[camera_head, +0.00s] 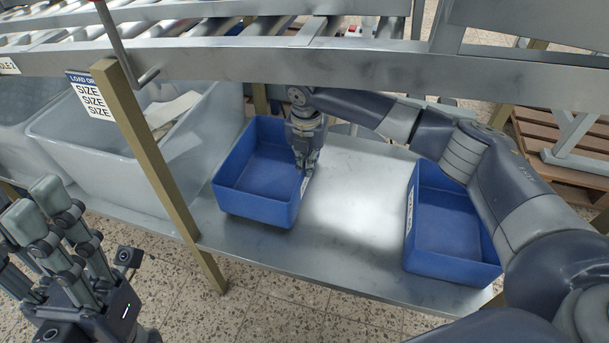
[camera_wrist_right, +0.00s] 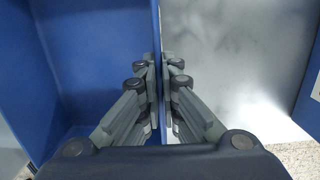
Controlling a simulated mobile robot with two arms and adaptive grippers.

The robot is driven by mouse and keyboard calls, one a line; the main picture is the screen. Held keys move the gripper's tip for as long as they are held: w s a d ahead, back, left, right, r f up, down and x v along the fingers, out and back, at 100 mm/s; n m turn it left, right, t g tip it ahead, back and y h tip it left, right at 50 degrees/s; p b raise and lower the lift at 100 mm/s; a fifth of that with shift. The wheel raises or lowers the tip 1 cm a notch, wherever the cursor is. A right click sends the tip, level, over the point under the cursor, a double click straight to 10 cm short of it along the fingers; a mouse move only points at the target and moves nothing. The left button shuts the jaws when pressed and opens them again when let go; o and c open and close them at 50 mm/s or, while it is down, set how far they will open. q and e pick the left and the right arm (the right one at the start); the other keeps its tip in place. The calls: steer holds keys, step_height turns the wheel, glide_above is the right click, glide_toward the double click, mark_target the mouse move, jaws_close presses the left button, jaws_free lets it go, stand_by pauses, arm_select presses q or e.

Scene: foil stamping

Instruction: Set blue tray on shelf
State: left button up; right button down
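One blue tray (camera_head: 262,208) stands upright on the metal shelf (camera_head: 345,215) at its left part, beside the yellow-brown post. My right gripper (camera_head: 307,170) points down at this tray's right wall. In the right wrist view the fingers (camera_wrist_right: 160,62) straddle the blue wall (camera_wrist_right: 157,20) and press close on both sides of it. A second blue tray (camera_head: 445,262) stands on the shelf to the right, partly hidden by my right arm. My left gripper (camera_head: 22,212) is at the lower left, its fingers apart and empty, partly cut off by the picture edge.
A bare stretch of shelf lies between the two trays. Large grey bins (camera_head: 95,142) fill the left. A roller conveyor (camera_head: 300,62) runs above the shelf. A post (camera_head: 150,160) stands in front of the shelf. A wooden pallet (camera_head: 560,150) is behind at right.

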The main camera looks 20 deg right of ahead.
steer(key=shift+s+a+f+b, duration=0.5)
steer(key=shift+s+a+f, duration=0.1)
steer(key=shift+s+f, duration=0.3)
steer(key=shift+w, duration=0.1)
steer(key=c, duration=1.8)
jaws_free()
steer(key=shift+f, duration=0.15)
